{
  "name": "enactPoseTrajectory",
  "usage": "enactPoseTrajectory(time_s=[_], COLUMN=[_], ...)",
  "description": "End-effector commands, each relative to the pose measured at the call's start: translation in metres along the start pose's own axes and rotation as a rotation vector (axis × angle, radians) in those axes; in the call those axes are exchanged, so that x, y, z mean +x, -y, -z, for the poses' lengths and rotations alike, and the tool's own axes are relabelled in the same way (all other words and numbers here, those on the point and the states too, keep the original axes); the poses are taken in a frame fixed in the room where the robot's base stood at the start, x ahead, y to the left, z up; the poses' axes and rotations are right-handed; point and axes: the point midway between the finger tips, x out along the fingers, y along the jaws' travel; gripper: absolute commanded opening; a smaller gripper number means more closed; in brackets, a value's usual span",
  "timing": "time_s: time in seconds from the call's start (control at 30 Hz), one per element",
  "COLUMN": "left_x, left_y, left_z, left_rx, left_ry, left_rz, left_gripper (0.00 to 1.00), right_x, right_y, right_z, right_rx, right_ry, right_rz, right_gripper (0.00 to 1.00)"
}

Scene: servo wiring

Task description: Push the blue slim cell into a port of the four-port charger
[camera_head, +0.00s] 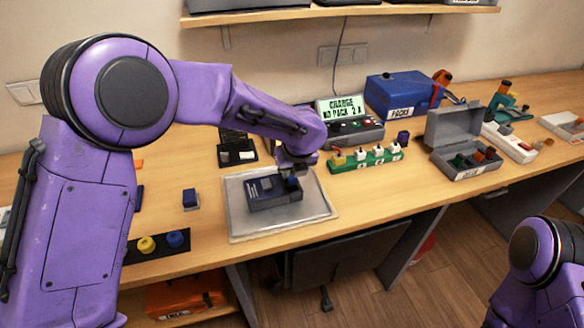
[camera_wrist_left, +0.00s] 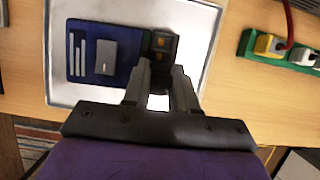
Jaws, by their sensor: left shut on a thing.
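My left gripper (camera_head: 290,178) is over the metal tray (camera_head: 238,222), at the right end of a dark box with a blue top (camera_head: 262,190). In the left wrist view the gripper (camera_wrist_left: 161,72) is shut on a small dark block (camera_wrist_left: 163,45) beside the blue top (camera_wrist_left: 104,68). I cannot tell whether the block is separate from the box, or whether it is the blue slim cell. A charger with a lit screen (camera_head: 341,106) reading "CHARGE NO PACK 2 A" stands behind the tray; its ports are too small to tell. My right gripper is out of view.
A small blue block (camera_head: 190,199) stands left of the tray. A green strip with several white plugs (camera_head: 366,158) lies right of the tray. A blue case (camera_head: 398,95) and an open grey box (camera_head: 465,150) stand farther right. Yellow and blue knobs (camera_head: 160,243) sit at front left.

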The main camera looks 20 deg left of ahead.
Motion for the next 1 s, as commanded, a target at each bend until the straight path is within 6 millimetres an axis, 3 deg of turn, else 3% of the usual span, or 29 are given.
enactPoseTrajectory(time_s=[0.47, 0.5, 0.57, 0.87, 1.0], left_x=[0.012, 0.011, 0.011, 0.010, -0.009], left_y=[0.000, 0.000, 0.000, 0.000, 0.001], left_z=[0.005, 0.005, 0.005, 0.005, 0.004], left_rx=[0.001, 0.000, 0.000, 0.000, -0.001], left_ry=[-0.001, 0.000, 0.000, 0.000, 0.003], left_rz=[-0.001, -0.001, -0.001, 0.000, 0.003], left_gripper=[0.00, 0.36, 0.56, 0.56, 0.56], right_x=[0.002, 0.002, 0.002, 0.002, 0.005], right_y=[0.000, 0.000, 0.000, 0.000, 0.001], right_z=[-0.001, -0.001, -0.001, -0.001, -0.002], right_rx=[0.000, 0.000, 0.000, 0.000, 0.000], right_ry=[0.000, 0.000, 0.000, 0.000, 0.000], right_rz=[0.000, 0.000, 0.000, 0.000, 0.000], right_gripper=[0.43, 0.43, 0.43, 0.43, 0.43])
